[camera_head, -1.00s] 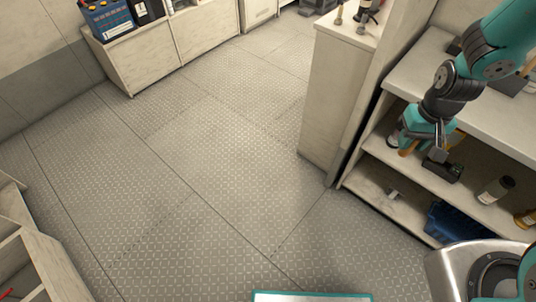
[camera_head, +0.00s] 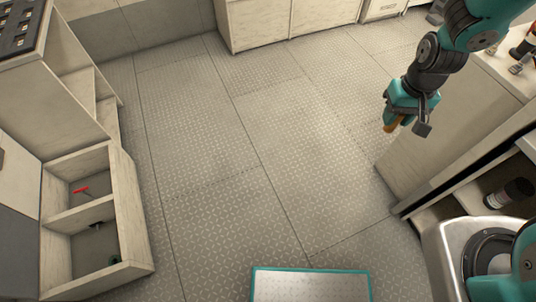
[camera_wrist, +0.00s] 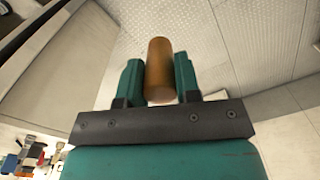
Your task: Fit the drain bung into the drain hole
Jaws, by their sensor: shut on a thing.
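An orange-brown cylinder, which looks like the drain bung (camera_wrist: 159,70), is between the two teal fingers of my gripper (camera_wrist: 160,82) in the wrist view. My gripper is shut on it. In the head view my gripper (camera_head: 395,116) hangs over the open floor at the upper right, with the bung's orange end (camera_head: 390,125) showing below it. I cannot clearly make out the drain hole. An open box (camera_head: 130,205) on the floor at the left has two compartments, with a red T-shaped handle in one and small dark fittings in the other.
A pale cabinet (camera_head: 445,140) and a shelf unit (camera_head: 455,200) with a dark bottle (camera_head: 510,193) stand at the right. Low cabinets (camera_head: 290,20) line the back. The patterned floor (camera_head: 230,150) in the middle is clear.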

